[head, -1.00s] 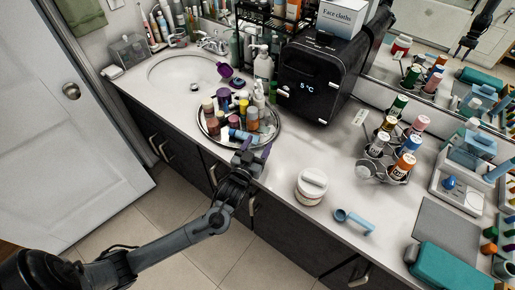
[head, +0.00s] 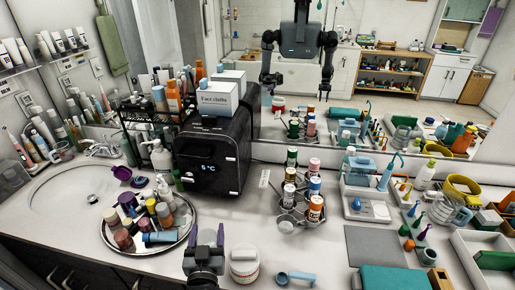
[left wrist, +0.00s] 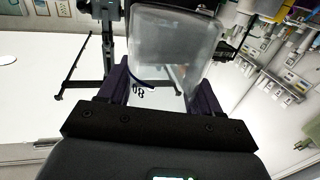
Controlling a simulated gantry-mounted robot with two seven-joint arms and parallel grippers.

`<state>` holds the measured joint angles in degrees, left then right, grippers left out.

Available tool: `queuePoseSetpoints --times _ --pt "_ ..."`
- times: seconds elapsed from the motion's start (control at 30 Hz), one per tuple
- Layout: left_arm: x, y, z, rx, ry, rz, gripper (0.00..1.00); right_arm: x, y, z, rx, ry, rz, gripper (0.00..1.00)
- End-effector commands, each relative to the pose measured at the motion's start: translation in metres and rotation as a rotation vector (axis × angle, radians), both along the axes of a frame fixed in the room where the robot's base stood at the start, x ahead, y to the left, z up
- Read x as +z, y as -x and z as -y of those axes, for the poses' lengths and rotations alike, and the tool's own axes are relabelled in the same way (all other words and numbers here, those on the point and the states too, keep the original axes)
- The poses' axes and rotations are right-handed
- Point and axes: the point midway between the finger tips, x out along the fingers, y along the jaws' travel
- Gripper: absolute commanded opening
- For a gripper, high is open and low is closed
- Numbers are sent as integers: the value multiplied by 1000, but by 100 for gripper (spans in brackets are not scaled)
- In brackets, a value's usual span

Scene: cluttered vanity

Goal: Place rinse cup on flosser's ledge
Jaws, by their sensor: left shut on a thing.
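My left gripper (head: 205,238) is over the counter's front part, just left of a white lidded jar (head: 244,262). In the left wrist view its purple fingers (left wrist: 165,90) are shut on a frosted, see-through cup (left wrist: 172,45), which I take to be the rinse cup. The cup is hard to make out in the head view. The flosser (head: 364,172) stands right of centre, with a blue-topped tank and a pale base; its ledge (head: 366,209) faces the front. My right gripper shows only in the mirror, if at all.
A round tray (head: 121,246) of bottles is left of the gripper. A black mini fridge (head: 213,150) stands behind, and a bottle rack (head: 287,215) between gripper and flosser. A blue scoop (head: 296,278), grey mat (head: 374,246) and teal case (head: 396,279) lie in front.

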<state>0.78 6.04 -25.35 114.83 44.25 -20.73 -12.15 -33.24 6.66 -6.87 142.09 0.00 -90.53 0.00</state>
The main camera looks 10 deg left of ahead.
Motion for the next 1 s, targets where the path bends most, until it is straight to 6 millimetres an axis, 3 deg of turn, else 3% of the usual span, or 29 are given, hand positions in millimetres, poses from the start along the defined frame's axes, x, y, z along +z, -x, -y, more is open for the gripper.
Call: queuePoseSetpoints --times 0.2,0.47,0.53,0.63,1.0 --pt "-41 25 -14 -18 -9 -9 30 0 0 0 0 0 0 43" --pt "-62 66 -13 -157 -6 -5 30 0 0 0 2 2 -1 43" --pt "-58 75 -6 -209 -6 -3 30 0 0 1 2 3 -1 43" --pt "-34 77 14 -286 -4 4 30 0 0 1 4 5 0 43" --pt "29 70 11 -272 -1 -1 30 81 0 1 4 5 0 43"
